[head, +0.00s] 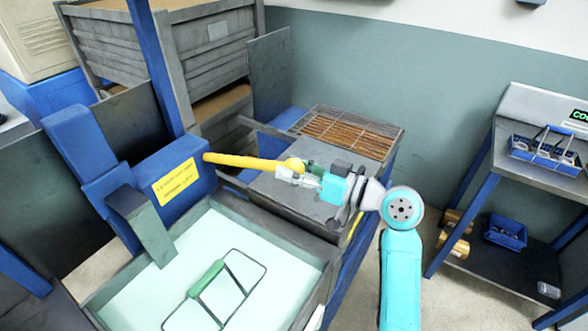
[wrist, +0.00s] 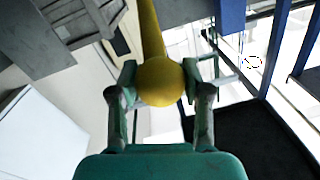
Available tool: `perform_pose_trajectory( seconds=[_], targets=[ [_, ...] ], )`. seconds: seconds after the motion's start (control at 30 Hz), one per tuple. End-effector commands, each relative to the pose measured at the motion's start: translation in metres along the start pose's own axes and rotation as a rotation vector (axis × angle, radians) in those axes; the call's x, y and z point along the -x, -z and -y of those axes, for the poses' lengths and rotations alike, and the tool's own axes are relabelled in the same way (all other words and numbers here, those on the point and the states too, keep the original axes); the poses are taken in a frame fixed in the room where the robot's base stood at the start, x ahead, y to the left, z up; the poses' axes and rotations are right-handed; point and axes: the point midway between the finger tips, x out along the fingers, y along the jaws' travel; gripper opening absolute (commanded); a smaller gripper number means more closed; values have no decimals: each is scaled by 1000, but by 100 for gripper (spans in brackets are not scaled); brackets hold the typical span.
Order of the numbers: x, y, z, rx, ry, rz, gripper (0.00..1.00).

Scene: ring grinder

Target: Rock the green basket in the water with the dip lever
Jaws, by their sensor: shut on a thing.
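The dip lever (head: 240,161) is a yellow bar with a ball knob, running right from a blue machine housing with a yellow label. My gripper (head: 290,172) is shut on the lever's knob. In the wrist view the yellow knob (wrist: 160,82) sits between the two fingers of my gripper (wrist: 160,88), and the bar runs away upward. The green basket (head: 208,279) shows its green handle and dark wire rim in the pale water (head: 145,291) of the tank. The basket's lower part is hard to make out in the water.
A grey bench with a brown grate (head: 345,133) stands behind my gripper. A rack (head: 508,165) at the right holds a blue basket (head: 548,150) on top and a blue bin (head: 505,232) below. A grey crate (head: 165,45) stands at the back left. Open floor lies before the rack.

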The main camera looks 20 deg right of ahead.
Motion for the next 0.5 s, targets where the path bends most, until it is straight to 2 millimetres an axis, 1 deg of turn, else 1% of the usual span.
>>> perform_pose_trajectory(
  seconds=[0.5],
  targets=[
    [-25,54,14,-8,-39,176,0]
  ],
)
